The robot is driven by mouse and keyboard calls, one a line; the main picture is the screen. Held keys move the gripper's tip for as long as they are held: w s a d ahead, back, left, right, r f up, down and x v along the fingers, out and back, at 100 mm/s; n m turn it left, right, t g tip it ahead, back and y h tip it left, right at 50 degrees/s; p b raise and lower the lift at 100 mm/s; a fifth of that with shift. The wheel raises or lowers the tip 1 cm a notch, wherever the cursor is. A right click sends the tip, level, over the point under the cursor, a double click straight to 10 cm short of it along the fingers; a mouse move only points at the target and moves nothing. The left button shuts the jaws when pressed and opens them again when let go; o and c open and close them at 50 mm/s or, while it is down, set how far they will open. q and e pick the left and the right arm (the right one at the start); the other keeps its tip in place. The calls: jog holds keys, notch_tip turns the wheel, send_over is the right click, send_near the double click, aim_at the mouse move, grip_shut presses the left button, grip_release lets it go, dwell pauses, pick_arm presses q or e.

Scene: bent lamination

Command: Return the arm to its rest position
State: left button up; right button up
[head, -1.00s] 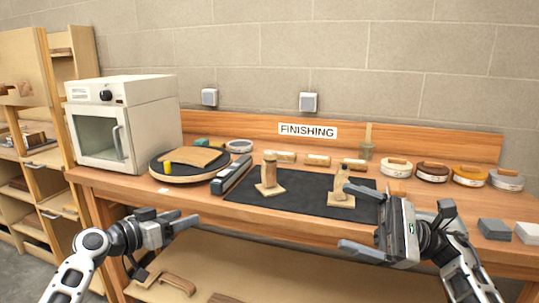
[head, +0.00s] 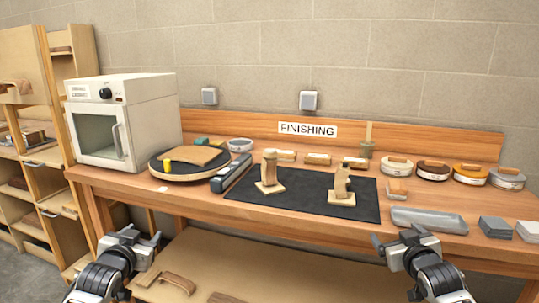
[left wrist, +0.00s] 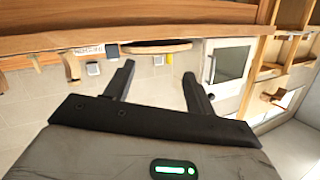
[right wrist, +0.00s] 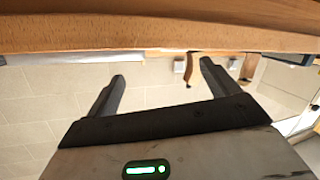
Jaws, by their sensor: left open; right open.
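My left gripper (head: 143,238) is open and empty, low in front of the bench's left part. In the left wrist view its two dark fingers (left wrist: 157,72) are spread with nothing between them. My right gripper (head: 406,241) is open and empty, in front of the bench's right front edge. In the right wrist view its fingers (right wrist: 162,70) are also apart and empty, with the bench edge (right wrist: 160,42) across the top. Both arms are drawn in low, at similar height in the head view.
The bench (head: 300,232) carries a black mat (head: 310,200) with two small wooden pieces standing on it. A long grey block (head: 430,219) lies at the right front edge. A white oven (head: 125,120) and a round turntable (head: 183,176) stand left. An open shelf lies below.

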pick_arm(q)
jog(key=s+d+f+g+h+b, duration=0.2)
jog(key=s+d+f, duration=0.7)
jog(key=s+f, duration=0.55)
pick_arm(e)
jog(key=s+a+f+g+y, duration=0.2)
jog(key=s+a+f, duration=0.7)
jog(key=s+f, duration=0.55)
pick_arm(q)
jog(key=s+d+f+g+h+b, duration=0.1)
jog(key=s+d, duration=0.3)
jog(key=s, duration=0.6)
jog(key=s+d+f+g+h, duration=0.1)
jog(key=s+d+f, duration=0.3)
jog(key=s, duration=0.5)
jog(key=shift+s+f+g+b, duration=0.15)
jog(key=shift+s+g+b, duration=0.2)
jog(key=shift+s+g, duration=0.05)
pick_arm(e)
jog(key=s+a+f+g+y, duration=0.1)
jog(key=s+a, duration=0.3)
jog(key=s, duration=0.6)
jog(key=s+a+f+g+y, duration=0.1)
jog(key=s+a+f, duration=0.3)
jog(key=s, duration=0.5)
jog(key=shift+s+g, duration=0.4)
